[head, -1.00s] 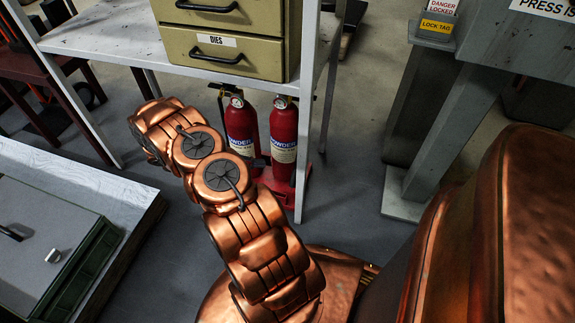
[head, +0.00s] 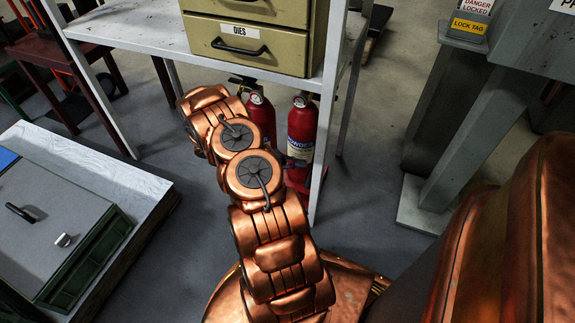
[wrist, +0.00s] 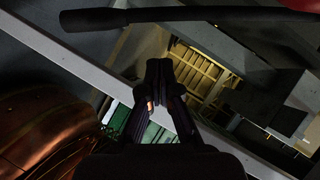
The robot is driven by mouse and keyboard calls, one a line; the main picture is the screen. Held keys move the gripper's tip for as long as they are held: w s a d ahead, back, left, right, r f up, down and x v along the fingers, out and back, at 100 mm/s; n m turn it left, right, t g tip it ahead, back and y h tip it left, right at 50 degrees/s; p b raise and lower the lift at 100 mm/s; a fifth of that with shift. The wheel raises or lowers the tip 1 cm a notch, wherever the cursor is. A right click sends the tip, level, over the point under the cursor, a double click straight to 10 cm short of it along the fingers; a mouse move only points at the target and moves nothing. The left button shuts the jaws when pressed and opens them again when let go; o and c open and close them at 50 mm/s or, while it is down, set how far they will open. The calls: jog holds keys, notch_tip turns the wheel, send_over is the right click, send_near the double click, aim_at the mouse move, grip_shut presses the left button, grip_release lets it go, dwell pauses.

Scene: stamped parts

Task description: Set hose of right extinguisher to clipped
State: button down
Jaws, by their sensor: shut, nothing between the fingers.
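The right extinguisher (head: 301,132) is a red cylinder with a pale label, upright under the bench. The left extinguisher (head: 262,116) stands beside it, its lower part hidden by my arm. In the wrist view my gripper (wrist: 160,66) is shut and empty, its dark fingertips together. A black hose (wrist: 200,14) with a thicker end at the left crosses the top of that view, apart from the fingertips in the picture. A bit of red (wrist: 300,4) shows at the top right corner. I cannot tell which extinguisher this hose belongs to.
The white bench (head: 130,27) carries an olive drawer cabinet labelled DIES (head: 245,42) above the extinguishers. A bench leg (head: 322,150) stands just right of them. A grey press frame (head: 455,135) is farther right. Open floor (head: 372,190) lies between.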

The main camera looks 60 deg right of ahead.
jog(key=shift+s+d+f+b, duration=0.15)
jog(key=shift+d+f+b, duration=0.1)
jog(key=shift+d+f, duration=0.25)
jog(key=shift+s+d+f+b, duration=0.2)
jog(key=shift+d+f+b, duration=0.1)
jog(key=shift+d, duration=0.45)
jog(key=shift+s+d+f+b, duration=0.2)
jog(key=shift+d+f, duration=0.2)
jog(key=shift+d, duration=0.2)
jog(key=shift+d+f, duration=0.1)
